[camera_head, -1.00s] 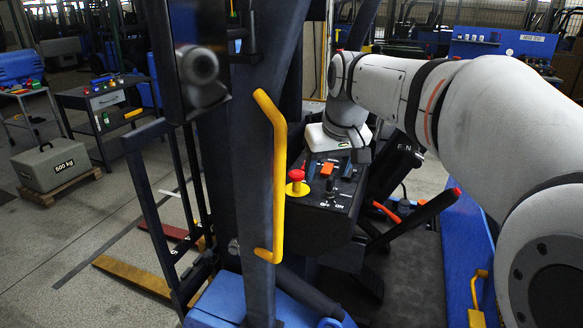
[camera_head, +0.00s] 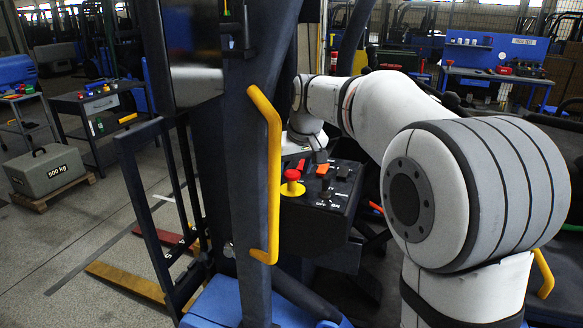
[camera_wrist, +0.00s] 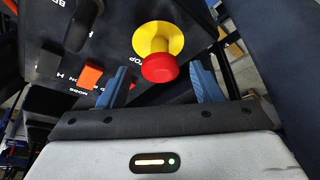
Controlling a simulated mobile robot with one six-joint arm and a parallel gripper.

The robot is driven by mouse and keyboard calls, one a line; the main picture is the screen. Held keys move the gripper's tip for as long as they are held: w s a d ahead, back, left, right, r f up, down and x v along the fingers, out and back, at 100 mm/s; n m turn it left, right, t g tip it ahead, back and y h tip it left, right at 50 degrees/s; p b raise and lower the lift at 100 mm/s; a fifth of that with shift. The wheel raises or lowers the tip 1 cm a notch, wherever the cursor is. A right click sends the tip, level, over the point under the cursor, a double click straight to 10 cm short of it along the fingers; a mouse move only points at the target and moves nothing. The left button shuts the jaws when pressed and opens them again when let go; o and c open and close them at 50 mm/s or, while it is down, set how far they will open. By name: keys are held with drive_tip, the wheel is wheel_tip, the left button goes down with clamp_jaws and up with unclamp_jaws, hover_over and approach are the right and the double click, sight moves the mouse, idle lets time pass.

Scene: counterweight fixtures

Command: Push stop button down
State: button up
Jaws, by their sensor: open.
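The stop button (camera_head: 292,176) has a red mushroom head on a yellow round base and stands up from the black control panel (camera_head: 323,202) of the forklift. In the wrist view the red head of the stop button (camera_wrist: 159,68) lies between and just beyond my two blue fingertips. My gripper (camera_wrist: 160,84) is open and empty, with the fingers spread wider than the button. I cannot tell whether a finger touches it.
A dark forklift post with a yellow handle (camera_head: 272,175) stands left of the panel. A 500 kg weight (camera_head: 47,170) rests on a pallet at far left.

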drive_tip(key=shift+c, duration=0.2)
clamp_jaws()
idle(0.5)
